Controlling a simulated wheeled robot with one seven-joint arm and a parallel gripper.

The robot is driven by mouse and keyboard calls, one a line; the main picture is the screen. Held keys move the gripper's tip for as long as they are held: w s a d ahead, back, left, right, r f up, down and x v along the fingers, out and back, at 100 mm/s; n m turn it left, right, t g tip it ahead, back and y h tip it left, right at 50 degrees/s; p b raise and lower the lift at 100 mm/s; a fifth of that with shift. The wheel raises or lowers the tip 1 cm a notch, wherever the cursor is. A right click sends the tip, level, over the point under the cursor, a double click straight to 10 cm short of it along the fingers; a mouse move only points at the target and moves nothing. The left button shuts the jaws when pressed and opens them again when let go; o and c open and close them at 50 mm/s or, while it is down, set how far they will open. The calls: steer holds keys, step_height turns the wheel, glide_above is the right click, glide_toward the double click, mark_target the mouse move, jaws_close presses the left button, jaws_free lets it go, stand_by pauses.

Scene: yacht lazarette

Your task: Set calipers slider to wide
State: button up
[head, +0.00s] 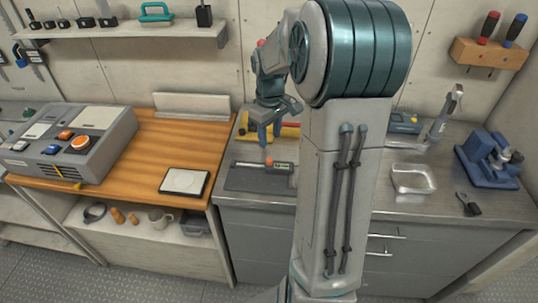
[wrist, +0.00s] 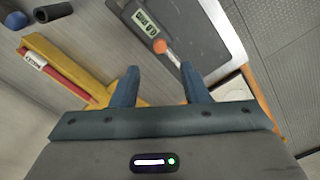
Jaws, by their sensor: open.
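The calipers lie on a dark grey mat (head: 250,181) on the metal worktop. They have a digital display (wrist: 147,22), an orange slider knob (wrist: 159,46) and a thin metal beam (wrist: 172,58). In the head view the orange knob (head: 268,161) shows below my gripper (head: 269,143), and part of the calipers is behind my arm. In the wrist view my gripper (wrist: 161,84) is open and empty. Its fingertips straddle the line of the knob, which appears just beyond them and apart from both. The display digits are too small to read surely.
A yellow holder with a red tool (wrist: 65,73) lies beside the mat. A wooden bench with a control box (head: 82,142) and a white-topped pad (head: 184,181) is at left. A clear tray (head: 413,179) and a blue device (head: 487,160) stand at right.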

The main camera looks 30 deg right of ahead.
mark_target(270, 160)
step_height(270, 160, down, 9)
steer(key=shift+p, duration=0.3)
jaws_close()
